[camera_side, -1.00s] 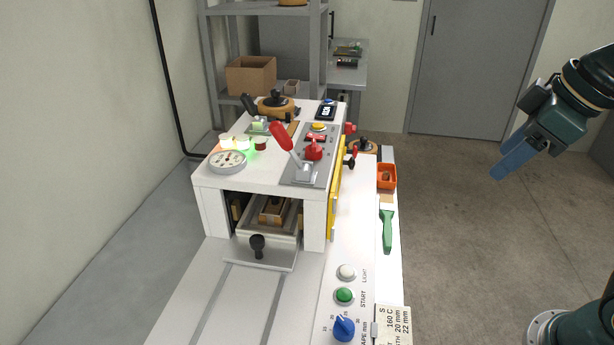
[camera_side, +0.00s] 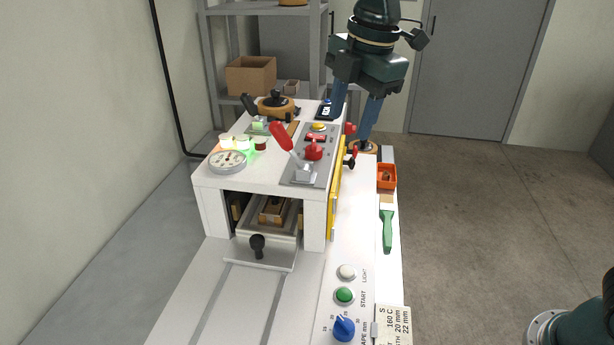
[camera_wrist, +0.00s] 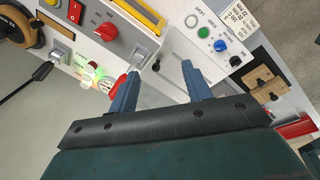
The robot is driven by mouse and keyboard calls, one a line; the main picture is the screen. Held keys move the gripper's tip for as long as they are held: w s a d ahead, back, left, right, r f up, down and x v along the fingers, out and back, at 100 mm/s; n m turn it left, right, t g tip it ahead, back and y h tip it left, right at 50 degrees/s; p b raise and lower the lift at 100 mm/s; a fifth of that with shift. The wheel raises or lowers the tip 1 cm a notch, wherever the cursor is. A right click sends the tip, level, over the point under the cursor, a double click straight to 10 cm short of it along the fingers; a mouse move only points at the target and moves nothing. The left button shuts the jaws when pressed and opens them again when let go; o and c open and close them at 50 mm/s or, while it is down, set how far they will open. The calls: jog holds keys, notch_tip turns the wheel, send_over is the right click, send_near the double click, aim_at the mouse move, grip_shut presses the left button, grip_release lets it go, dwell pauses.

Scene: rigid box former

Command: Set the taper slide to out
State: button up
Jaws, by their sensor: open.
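No part is readably labelled as the taper slide. In the wrist view, a small black knob on a grey plate (camera_wrist: 236,61) lies beyond the blue dial; I cannot tell whether it is the slide or how it is set. My gripper (camera_side: 347,130) is open and empty, fingers pointing down behind the right rear of the white machine in the side view. In the wrist view my gripper (camera_wrist: 160,82) has its two blue fingers wide apart, with nothing between them. The blue dial (camera_side: 343,328) sits at the front of the right-hand panel.
A red-handled lever (camera_side: 282,138) and a red knob (camera_side: 313,149) rise from the machine top. A black-knobbed drawer (camera_side: 262,256) is at its front. An orange tray (camera_side: 386,170) and green brush (camera_side: 387,231) lie along the right edge. The floor beyond is free.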

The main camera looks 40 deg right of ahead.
jog(key=w+a+f+n, duration=0.4)
jog(key=w+a+n, duration=0.1)
jog(key=a, duration=0.2)
jog(key=n+g, duration=0.2)
jog(key=n, duration=0.4)
send_over(256, 237)
notch_tip(256, 237, down, 7)
jog(key=shift+r+h, duration=0.2)
jog(key=shift+h, duration=0.1)
jog(key=shift+f, duration=0.2)
notch_tip(256, 237, down, 14)
jog(key=shift+r, duration=0.25)
grip_shut()
